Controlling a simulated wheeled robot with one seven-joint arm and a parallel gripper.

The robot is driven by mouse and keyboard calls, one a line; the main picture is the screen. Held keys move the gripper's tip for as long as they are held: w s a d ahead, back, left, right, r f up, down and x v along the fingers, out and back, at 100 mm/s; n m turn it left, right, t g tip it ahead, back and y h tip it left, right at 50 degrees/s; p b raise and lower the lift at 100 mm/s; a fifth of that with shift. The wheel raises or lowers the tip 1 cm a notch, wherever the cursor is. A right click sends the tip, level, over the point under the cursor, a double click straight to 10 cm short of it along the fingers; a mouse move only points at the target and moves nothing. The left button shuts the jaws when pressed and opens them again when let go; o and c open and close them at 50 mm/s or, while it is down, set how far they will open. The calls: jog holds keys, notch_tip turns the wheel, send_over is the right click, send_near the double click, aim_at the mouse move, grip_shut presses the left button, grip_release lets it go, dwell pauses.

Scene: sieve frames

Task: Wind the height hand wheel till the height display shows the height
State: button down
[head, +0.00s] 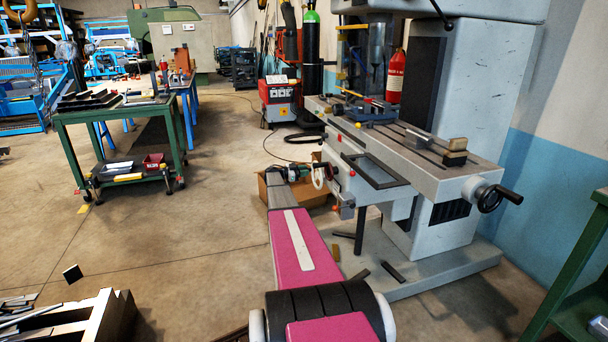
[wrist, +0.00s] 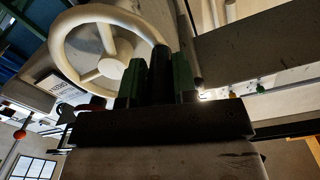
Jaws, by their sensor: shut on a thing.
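The cream hand wheel (wrist: 108,68), with a round rim and spokes, fills the upper left of the wrist view. In the head view the wheel (head: 318,177) shows small on the near side of the grey milling machine. My gripper (wrist: 157,82) has its green fingers on both sides of a dark upright handle (wrist: 158,68) beside the wheel's rim, and is shut on it. In the head view my gripper (head: 302,173) is at the wheel, at the far end of my pink arm. A small white panel with dark marks (wrist: 62,85) shows behind the wheel; I cannot read it.
The machine's long table (head: 420,160) reaches out above and right of the wheel. A black crank wheel (head: 490,198) is at its right end. A cardboard box (head: 300,195) stands below my gripper. A green workbench (head: 120,110) is at left, with open floor between.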

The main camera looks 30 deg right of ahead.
jog(key=shift+s+r+m, duration=0.15)
jog(key=shift+r+m, duration=0.8)
jog(key=shift+m, duration=0.65)
jog(key=c, duration=0.9)
grip_release()
jog(key=shift+a, duration=0.15)
jog(key=v, duration=1)
jog(key=shift+a, duration=0.3)
